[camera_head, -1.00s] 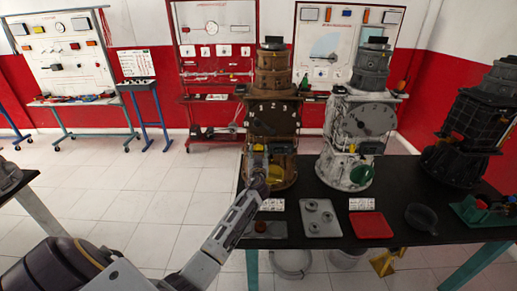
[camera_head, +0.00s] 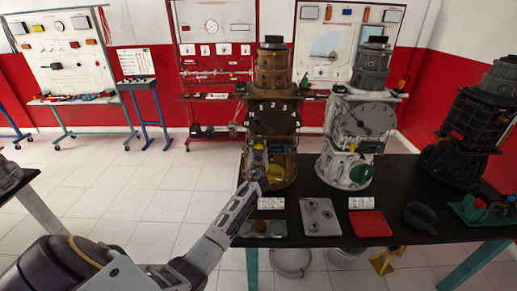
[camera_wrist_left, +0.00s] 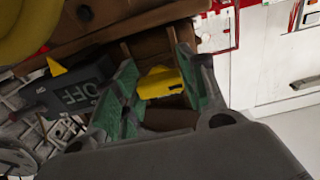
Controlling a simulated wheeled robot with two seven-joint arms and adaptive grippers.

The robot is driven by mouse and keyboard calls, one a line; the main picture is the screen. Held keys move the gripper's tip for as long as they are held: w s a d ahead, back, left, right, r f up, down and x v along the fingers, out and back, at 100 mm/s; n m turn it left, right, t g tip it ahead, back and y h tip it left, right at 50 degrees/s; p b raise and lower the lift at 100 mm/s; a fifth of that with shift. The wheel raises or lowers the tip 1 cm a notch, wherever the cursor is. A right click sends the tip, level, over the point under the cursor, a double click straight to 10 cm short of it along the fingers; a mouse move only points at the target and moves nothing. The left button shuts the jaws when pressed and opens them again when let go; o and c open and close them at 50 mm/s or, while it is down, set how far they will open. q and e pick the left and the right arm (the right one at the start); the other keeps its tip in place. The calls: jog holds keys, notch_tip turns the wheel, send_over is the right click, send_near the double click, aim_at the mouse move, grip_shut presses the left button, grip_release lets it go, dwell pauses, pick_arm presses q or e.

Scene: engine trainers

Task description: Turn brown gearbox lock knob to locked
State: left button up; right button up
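The brown gearbox (camera_head: 274,118) stands upright at the left end of the black table's back row, with a numbered dial face. My left gripper (camera_head: 257,152) is at its lower front and hides part of it. In the left wrist view a yellow knob (camera_wrist_left: 162,82) lies between the green-padded fingers of my left gripper (camera_wrist_left: 160,80). The knob fills most of the gap, but I cannot tell whether both pads press on it. Left of the fingers is a dark block marked OFF (camera_wrist_left: 77,93) with a yellow pointer. My right gripper is not in view.
A white gearbox (camera_head: 348,145) and a black gearbox (camera_head: 462,140) stand to the right on the black table (camera_head: 390,190). In front lie a grey tray (camera_head: 321,216), a red tray (camera_head: 370,226) and a dark bowl (camera_head: 421,216).

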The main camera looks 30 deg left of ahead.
pick_arm(q)
jog(key=c, duration=0.4)
jog(key=shift+m+b, duration=0.35)
jog(key=shift+m, duration=0.15)
jog(key=shift+m+b, duration=0.65)
jog(key=shift+m, duration=0.65)
jog(key=m, duration=0.4)
jog(key=shift+b, duration=0.35)
jog(key=m, duration=0.4)
jog(key=shift+r+m, duration=0.1)
jog(key=shift+m, duration=0.2)
jog(key=m+p, duration=0.1)
jog(key=m, duration=0.4)
jog(key=shift+m, duration=0.4)
